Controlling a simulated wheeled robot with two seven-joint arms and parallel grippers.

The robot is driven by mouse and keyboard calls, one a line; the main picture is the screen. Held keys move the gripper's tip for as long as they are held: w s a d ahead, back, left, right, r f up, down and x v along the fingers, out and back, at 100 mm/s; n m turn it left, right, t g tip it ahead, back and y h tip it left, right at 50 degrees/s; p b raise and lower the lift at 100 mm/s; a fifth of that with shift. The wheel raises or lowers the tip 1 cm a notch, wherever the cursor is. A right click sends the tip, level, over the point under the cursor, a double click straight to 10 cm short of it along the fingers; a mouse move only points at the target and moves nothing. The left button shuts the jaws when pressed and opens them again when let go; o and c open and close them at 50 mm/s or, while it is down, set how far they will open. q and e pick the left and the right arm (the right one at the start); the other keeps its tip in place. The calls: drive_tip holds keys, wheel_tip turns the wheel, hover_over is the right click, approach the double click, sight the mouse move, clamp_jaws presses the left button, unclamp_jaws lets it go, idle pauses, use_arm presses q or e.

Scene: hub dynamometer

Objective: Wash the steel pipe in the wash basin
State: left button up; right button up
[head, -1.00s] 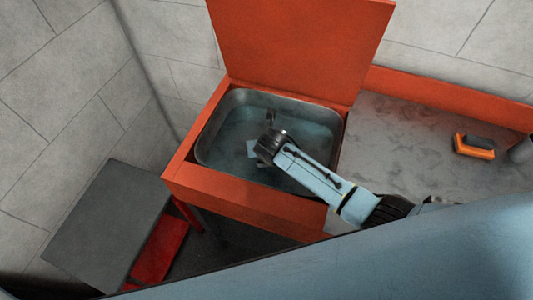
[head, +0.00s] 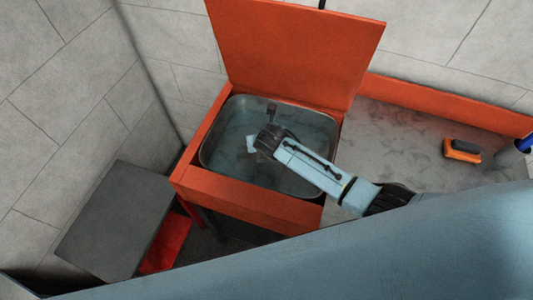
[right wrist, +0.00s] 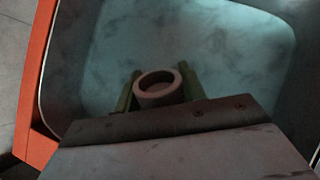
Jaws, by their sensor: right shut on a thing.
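The steel pipe (right wrist: 158,97) shows in the right wrist view as a round, open-ended ring, end toward the camera. My right gripper (right wrist: 158,84) is shut on it, with a greenish finger on each side. The wash basin (head: 222,140) is a metal tub with bluish water in an orange frame. My right arm reaches over it from the right, with the wrist above the basin. The pipe is hidden from the head view behind my arm. I cannot tell how deep it sits in the water. My left gripper is not in view.
An orange lid (head: 295,50) stands raised behind the basin. A dark grey flat-topped stand (head: 115,220) is at lower left. A small tap-like fitting (head: 271,112) is at the basin's back.

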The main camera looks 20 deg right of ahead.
drive_tip(key=shift+r+p, duration=2.9)
drive_tip(key=shift+w+r, duration=0.1)
drive_tip(key=shift+r, duration=1)
drive_tip(key=shift+r, duration=0.1)
drive_tip(key=shift+r, duration=1.9)
wheel_tip(320, 180, down, 8)
drive_tip(key=shift+r+b, duration=0.2)
drive_tip(key=shift+b, duration=0.45)
drive_tip(key=shift+f, duration=0.15)
